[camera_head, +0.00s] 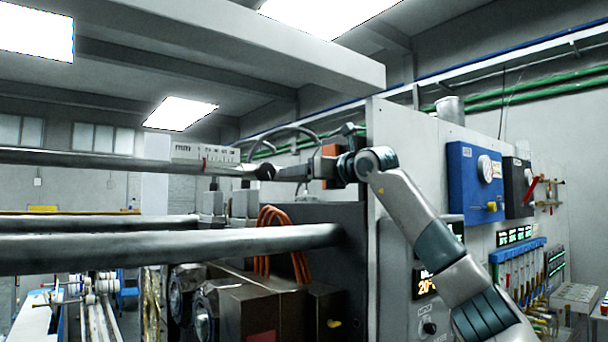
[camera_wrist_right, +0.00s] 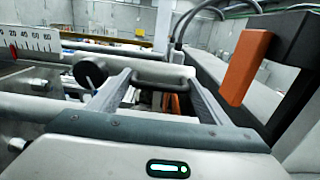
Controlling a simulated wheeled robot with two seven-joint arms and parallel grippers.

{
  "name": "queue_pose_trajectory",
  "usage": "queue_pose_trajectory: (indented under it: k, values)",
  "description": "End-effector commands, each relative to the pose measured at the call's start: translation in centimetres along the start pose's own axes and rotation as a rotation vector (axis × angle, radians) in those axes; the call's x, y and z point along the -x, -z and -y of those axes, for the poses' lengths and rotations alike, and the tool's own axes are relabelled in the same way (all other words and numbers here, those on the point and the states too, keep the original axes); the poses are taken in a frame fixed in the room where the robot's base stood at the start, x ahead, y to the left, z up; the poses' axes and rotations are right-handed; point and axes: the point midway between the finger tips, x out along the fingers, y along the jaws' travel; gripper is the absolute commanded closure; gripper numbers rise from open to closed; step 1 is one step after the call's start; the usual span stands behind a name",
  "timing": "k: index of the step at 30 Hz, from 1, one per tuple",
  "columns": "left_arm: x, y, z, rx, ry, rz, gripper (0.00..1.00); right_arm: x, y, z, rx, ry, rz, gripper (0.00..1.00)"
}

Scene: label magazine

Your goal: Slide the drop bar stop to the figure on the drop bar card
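A long grey bar (camera_head: 90,158) runs across the head view. A white scale plate (camera_head: 205,154) with a red pointer stands on it; the plate also shows in the right wrist view (camera_wrist_right: 32,42) with printed figures up to 80. A dark round knob (camera_head: 265,172) sits at the bar's right end, also in the right wrist view (camera_wrist_right: 90,72). I cannot tell surely which part is the stop. My right gripper (camera_head: 280,173) is beside the knob. In the wrist view its fingers (camera_wrist_right: 160,88) are apart, with a grey looped handle seen between or beyond them. No readable drop bar card shows. My left gripper is out of view.
An orange block (camera_wrist_right: 246,66) on a dark arm is close to the right of my right gripper. A thick lower bar (camera_head: 170,248) crosses below. A grey machine panel (camera_head: 400,130) with a blue gauge box (camera_head: 468,185) stands at right.

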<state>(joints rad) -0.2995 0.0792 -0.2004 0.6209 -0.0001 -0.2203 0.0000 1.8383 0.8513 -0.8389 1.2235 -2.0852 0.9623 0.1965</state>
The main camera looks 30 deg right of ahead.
Motion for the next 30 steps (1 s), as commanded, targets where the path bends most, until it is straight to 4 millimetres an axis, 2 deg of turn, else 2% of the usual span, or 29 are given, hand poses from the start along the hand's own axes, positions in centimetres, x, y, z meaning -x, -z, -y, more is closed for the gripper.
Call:
queue_pose_trajectory:
  k: [4, 10, 17, 18, 30]
  values:
    - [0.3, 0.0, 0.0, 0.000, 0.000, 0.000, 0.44, 0.0, -0.2, 0.5, -0.001, 0.002, 0.000, 0.69]
    - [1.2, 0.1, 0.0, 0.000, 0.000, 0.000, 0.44, 0.0, -0.2, 2.9, -0.001, 0.003, 0.001, 0.69]
    - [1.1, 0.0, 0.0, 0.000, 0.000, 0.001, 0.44, 0.0, -0.1, 2.9, 0.000, 0.002, 0.003, 0.69]
    - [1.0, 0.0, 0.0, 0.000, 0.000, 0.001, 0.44, 0.0, -0.1, 2.9, -0.001, 0.002, 0.002, 0.24]
    - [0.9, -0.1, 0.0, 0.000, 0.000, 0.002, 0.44, 0.2, 0.0, 2.8, 0.000, 0.001, 0.001, 0.22]
